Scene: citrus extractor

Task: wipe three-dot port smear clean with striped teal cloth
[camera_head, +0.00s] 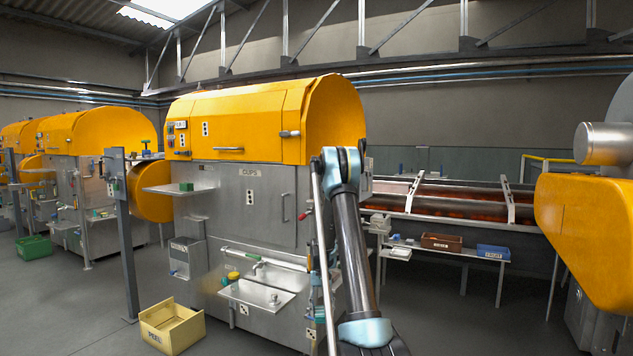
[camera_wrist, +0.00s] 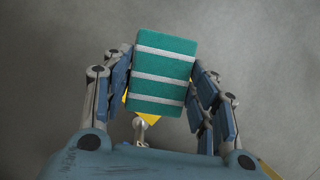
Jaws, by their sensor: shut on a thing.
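The striped teal cloth (camera_wrist: 165,66), a folded block with white stripes, is held between the fingers of my gripper (camera_wrist: 163,84) in the wrist view. Grey floor shows behind it. In the head view my arm stands in front of the middle yellow-topped machine (camera_head: 240,215), and I cannot make out the gripper or cloth there. Small white plates with black dots are on this machine: one on the yellow hood (camera_head: 205,128), one on the steel front (camera_head: 249,197) and one low down (camera_head: 244,309).
A cream crate (camera_head: 172,326) stands on the floor before the machine, beside a grey post (camera_head: 124,235). A steel sink tray (camera_head: 262,297) juts from the machine's lower front. A yellow machine (camera_head: 590,215) fills the right edge. A bench with a brown bin (camera_head: 448,241) stands behind.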

